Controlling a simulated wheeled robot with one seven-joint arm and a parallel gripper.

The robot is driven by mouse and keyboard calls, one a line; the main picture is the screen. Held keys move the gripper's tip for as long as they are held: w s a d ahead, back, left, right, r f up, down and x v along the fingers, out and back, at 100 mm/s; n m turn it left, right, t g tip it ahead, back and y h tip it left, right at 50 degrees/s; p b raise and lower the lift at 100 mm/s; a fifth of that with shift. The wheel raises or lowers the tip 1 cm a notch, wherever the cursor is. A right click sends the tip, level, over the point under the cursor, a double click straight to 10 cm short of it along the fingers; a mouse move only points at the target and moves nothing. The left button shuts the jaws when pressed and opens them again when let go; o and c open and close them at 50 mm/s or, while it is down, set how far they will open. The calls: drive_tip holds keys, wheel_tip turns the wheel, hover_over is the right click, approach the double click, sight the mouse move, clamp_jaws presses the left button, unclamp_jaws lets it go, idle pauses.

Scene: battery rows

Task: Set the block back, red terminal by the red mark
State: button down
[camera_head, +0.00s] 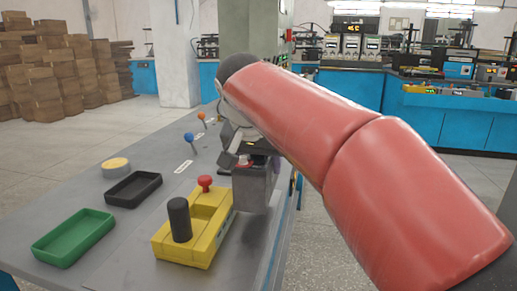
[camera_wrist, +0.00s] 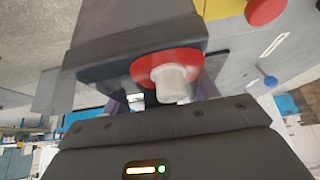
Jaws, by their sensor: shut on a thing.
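My gripper (camera_head: 246,160) is shut on a grey block (camera_head: 252,190) with a dark top. The block hangs upright, just right of the yellow holder (camera_head: 223,226) in the head view; whether it touches the table is unclear. In the wrist view the block (camera_wrist: 140,32) shows a red ring (camera_wrist: 139,68) around a pale terminal (camera_wrist: 172,82) close to my gripper. The other terminal is hidden. The yellow holder carries a red knob (camera_head: 205,183) at its far end and a black cylinder (camera_head: 180,220) at its near end. The red knob also shows in the wrist view (camera_wrist: 265,10).
A green tray (camera_head: 72,238), a black tray (camera_head: 133,189) and a round yellow-topped thing (camera_head: 116,167) stand left on the grey table (camera_head: 120,267). Blue (camera_head: 189,138) and orange (camera_head: 201,116) knobs stand farther back.

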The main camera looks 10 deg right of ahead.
drive_tip(key=shift+f+b, duration=0.35)
drive_tip(key=shift+f, duration=1.4)
drive_tip(key=shift+f, duration=0.2)
drive_tip(key=shift+c, duration=2.1)
unclamp_jaws()
drive_tip(key=shift+f, duration=0.1)
